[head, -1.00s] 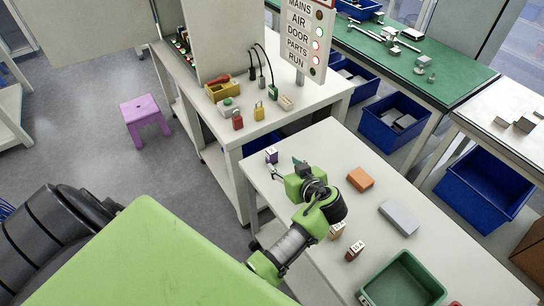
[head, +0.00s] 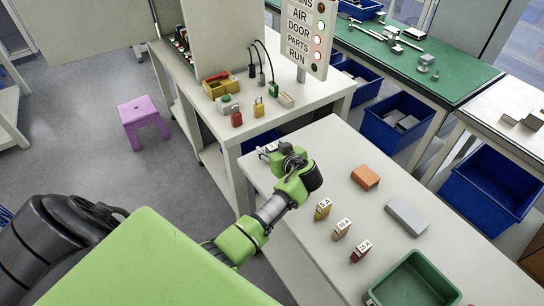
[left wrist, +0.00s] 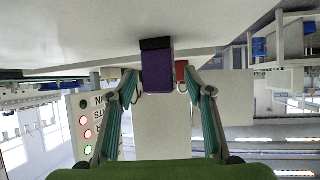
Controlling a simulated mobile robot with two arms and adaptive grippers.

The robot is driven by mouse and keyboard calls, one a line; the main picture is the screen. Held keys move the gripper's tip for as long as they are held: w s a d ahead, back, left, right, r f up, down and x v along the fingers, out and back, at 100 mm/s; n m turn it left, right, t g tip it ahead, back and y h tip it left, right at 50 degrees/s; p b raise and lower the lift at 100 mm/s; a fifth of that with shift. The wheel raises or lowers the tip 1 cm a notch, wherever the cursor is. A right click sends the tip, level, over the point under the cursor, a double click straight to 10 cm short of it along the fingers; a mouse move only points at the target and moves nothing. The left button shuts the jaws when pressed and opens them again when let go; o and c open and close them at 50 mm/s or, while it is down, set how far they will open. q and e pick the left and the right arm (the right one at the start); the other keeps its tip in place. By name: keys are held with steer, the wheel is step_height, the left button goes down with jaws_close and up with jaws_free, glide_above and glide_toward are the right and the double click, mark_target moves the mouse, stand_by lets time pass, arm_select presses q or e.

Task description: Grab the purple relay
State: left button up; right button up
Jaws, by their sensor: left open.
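The purple relay (left wrist: 157,70) shows in the left wrist view, which is upside down with the white table (left wrist: 60,35) at the top. It stands on the table between the two teal fingers of my left gripper (left wrist: 160,80), with a visible gap on each side. How deep it lies between the fingertips I cannot tell. In the head view my left gripper (head: 271,150) is at the far left corner of the table and mostly hides the relay. My left gripper is open. My right gripper is not in view.
A yellow relay (head: 322,210), a tan relay (head: 342,230) and a brown-red relay (head: 361,252) stand in a row. An orange block (head: 365,177), a grey block (head: 407,215) and a green bin (head: 428,262) are to the right.

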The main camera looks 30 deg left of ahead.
arm_select(q)
steer(key=shift+c, duration=0.4)
steer(key=c, duration=1.2)
